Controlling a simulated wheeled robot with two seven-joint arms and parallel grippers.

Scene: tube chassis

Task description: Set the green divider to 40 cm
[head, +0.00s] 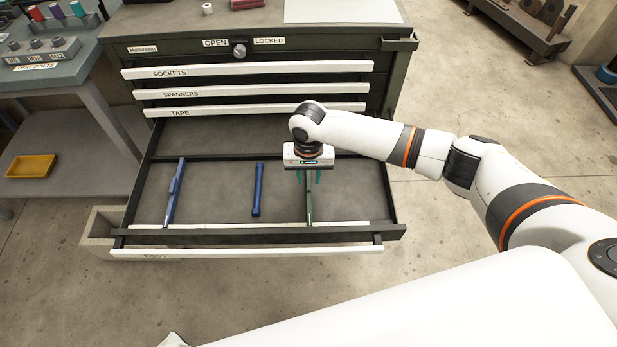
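The green divider (309,205) stands in the open drawer (215,190), right of the middle, running front to back. Its front end meets a pale scale strip (235,226) along the drawer's front; the marks are too small to read. My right gripper (309,181) points down over the divider's rear part and hides some of it. Its two teal fingers are apart, one on each side of the divider, with gaps showing between. My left gripper is not in view.
Two blue dividers stand further left in the drawer, a long one (174,192) and a shorter one (257,190). Closed drawers labelled SOCKETS (240,70), SPANNERS and TAPE are above. A side bench (50,75) with a yellow tray (31,166) below stands at left.

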